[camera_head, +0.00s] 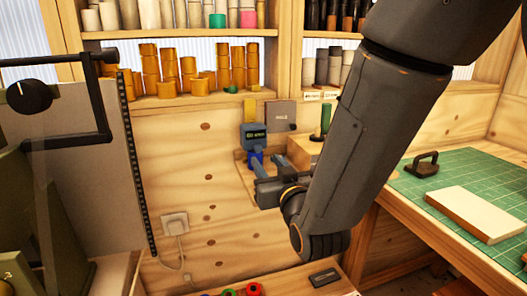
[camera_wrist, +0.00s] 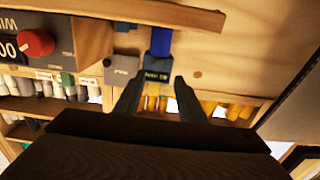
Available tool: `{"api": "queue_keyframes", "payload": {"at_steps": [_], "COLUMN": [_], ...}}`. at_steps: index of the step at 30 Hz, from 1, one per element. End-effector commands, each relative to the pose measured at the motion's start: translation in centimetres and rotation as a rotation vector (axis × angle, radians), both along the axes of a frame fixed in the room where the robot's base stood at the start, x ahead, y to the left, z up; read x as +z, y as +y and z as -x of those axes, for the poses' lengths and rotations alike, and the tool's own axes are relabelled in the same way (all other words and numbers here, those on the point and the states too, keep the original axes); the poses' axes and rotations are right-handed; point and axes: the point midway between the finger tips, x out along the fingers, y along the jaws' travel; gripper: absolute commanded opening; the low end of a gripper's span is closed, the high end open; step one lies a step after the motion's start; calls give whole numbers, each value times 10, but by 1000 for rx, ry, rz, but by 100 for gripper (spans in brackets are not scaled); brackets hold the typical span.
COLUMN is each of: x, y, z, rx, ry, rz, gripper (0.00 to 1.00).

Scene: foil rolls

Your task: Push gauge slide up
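The gauge (camera_head: 254,137) is a blue-grey block with a small dark display, mounted on the wooden back wall. A bright blue part (camera_head: 256,158) shows just below it, partly hidden by my gripper. My gripper (camera_head: 264,170) is in front of the wall, just below the gauge's display. In the wrist view, which looks upside down, my gripper (camera_wrist: 158,82) has its two fingers apart. The gauge's display block (camera_wrist: 157,72) shows between the fingertips, with the bright blue part (camera_wrist: 160,42) above it in the picture. I cannot tell whether the fingers touch the gauge.
A grey plate (camera_head: 281,114) is right of the gauge. A wooden block (camera_head: 304,150) with a green cylinder (camera_head: 326,118) stands close to its right. Shelves of rolls are above. A green mat (camera_head: 470,180) covers the right bench. A power outlet (camera_head: 174,224) is lower left.

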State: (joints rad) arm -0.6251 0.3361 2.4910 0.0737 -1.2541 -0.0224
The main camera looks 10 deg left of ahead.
Motion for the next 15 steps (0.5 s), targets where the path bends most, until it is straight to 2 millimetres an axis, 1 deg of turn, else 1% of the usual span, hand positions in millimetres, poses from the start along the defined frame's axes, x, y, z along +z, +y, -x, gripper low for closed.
{"api": "queue_keyframes", "payload": {"at_steps": [5,10,15], "x": [2,2,1], "y": [7,20,30], "z": [-20,-44,-60], "rx": [-7,-9,-9], "ry": [-3,-3,-3], "rz": [-2,-2,-2], "gripper": [37,37,37]}}
